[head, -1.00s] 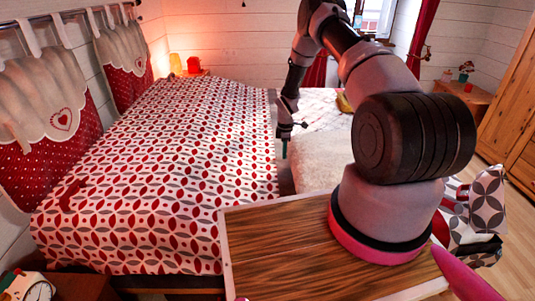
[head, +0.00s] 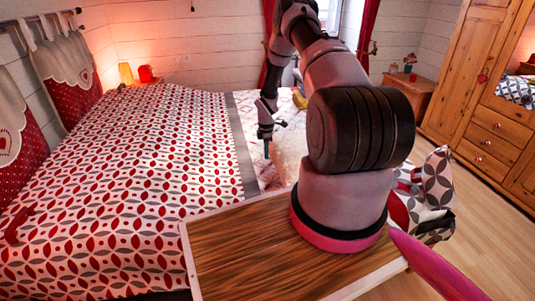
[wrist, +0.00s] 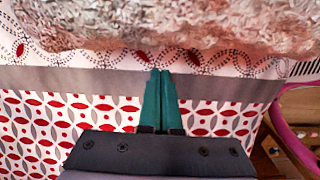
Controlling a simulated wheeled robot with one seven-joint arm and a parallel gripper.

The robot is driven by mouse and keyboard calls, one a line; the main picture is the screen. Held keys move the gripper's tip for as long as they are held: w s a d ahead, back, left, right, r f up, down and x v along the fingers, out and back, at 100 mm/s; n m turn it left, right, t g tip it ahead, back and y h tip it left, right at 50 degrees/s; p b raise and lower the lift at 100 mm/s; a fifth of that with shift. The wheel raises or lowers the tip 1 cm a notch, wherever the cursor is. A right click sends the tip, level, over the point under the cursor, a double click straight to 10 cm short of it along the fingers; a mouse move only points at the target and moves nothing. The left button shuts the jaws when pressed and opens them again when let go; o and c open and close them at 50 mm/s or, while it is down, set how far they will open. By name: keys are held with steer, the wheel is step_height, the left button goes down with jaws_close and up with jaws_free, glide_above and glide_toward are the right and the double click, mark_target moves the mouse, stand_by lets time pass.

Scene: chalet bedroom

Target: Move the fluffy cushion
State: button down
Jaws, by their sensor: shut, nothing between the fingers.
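The fluffy cushion (head: 289,158) is pale and shaggy and lies on the bed (head: 120,185) near its foot end. My arm hides its right part in the head view. In the wrist view the cushion (wrist: 160,22) fills the top edge and runs past it. My gripper (head: 267,149) hangs beside the cushion's left side in the head view. In the wrist view its two green fingers (wrist: 160,76) are together with nothing between them. Their tips point toward the cushion and look apart from it, over the grey band of the bedspread.
A yellow object (head: 299,99) lies beyond the cushion. A patterned cushion (head: 432,182) is at the right, beside my base. A wooden wardrobe (head: 490,90) stands at the right, with free wooden floor (head: 475,215) before it.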

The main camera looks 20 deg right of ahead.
steer(key=a+r+m+t, duration=0.1)
steer(key=a+r+m, duration=0.1)
steer(key=r, duration=1.2)
steer(key=a+r+m, duration=0.2)
steer(key=a+r, duration=0.1)
steer(key=r, duration=1.1)
steer(key=s+a+r+m+t, duration=0.1)
steer(key=s+a+r+m, duration=0.2)
steer(key=r, duration=0.6)
steer(key=s+r+m+t, duration=0.1)
steer(key=s+r+m, duration=0.1)
steer(key=s+r, duration=0.45)
steer(key=s+a+r+m+t, duration=0.1)
steer(key=s+a+r+m, duration=0.1)
steer(key=s+r, duration=0.3)
steer(key=s+a+r+m+t+y, duration=0.1)
steer(key=s+r+m, duration=0.4)
steer(key=s, duration=0.6)
steer(key=s+a+r+m+t+y, duration=0.1)
steer(key=s+a+r+m+t, duration=0.1)
steer(key=s, duration=0.6)
step_height(320, 180, up, 3)
steer(key=shift+s+a+r+m, duration=0.15)
steer(key=shift+s+a+m, duration=0.2)
steer(key=shift+a+m, duration=0.55)
